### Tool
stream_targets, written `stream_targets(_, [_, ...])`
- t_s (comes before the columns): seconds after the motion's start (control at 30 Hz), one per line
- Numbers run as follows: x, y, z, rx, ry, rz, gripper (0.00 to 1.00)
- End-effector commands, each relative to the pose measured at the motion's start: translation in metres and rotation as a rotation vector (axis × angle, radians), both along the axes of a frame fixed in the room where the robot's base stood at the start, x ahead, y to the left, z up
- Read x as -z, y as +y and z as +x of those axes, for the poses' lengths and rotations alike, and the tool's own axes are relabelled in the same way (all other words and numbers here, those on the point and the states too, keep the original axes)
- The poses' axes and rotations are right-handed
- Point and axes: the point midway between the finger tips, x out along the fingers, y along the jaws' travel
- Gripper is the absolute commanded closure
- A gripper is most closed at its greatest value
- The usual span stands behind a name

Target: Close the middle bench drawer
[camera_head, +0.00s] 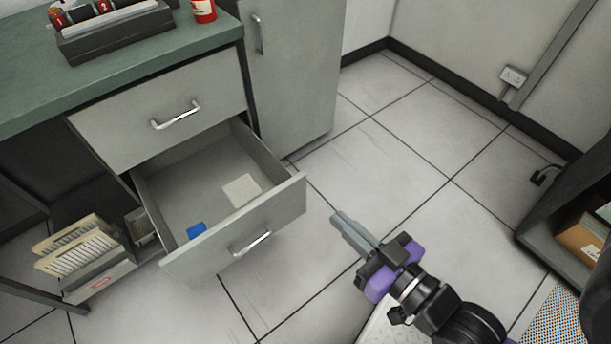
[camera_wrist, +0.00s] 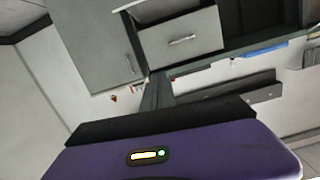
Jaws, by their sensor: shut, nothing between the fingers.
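The middle bench drawer (camera_head: 283,212) is pulled out below a shut upper drawer (camera_head: 165,112) in the head view. Its front has a silver bar handle (camera_head: 251,243). Inside lie a blue item (camera_head: 197,230) and a pale flat square (camera_head: 242,190). My gripper (camera_head: 337,218) is shut and empty, to the right of the drawer front and apart from it, over the floor. In the wrist view, my gripper's fingers (camera_wrist: 157,92) point toward the bench, and a grey front with a handle (camera_wrist: 182,40) shows beyond them; I cannot tell which drawer it is.
A tall grey cabinet (camera_head: 290,75) stands right of the drawers. The green bench top (camera_head: 150,55) carries a dark tray (camera_head: 115,35) and a red can (camera_head: 204,10). A card box (camera_head: 100,270) sits at lower left. A dark shelf (camera_head: 545,232) stands at right. The tiled floor between is clear.

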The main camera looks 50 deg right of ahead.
Motion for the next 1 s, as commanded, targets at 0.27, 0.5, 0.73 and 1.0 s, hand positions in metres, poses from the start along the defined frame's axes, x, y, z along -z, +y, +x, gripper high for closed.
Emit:
stream_targets(0.27, [0.01, -0.097, 0.058, 0.287, -0.022, 0.461, 1.0])
stream_targets(0.5, [0.055, -0.137, 0.081, 0.505, 0.016, 1.051, 1.0])
stream_targets(0.73, [0.102, -0.104, 0.067, 0.635, 0.131, 1.396, 1.0])
stream_targets(1.0, [0.117, -0.104, 0.077, 0.659, 0.13, 1.44, 1.0])
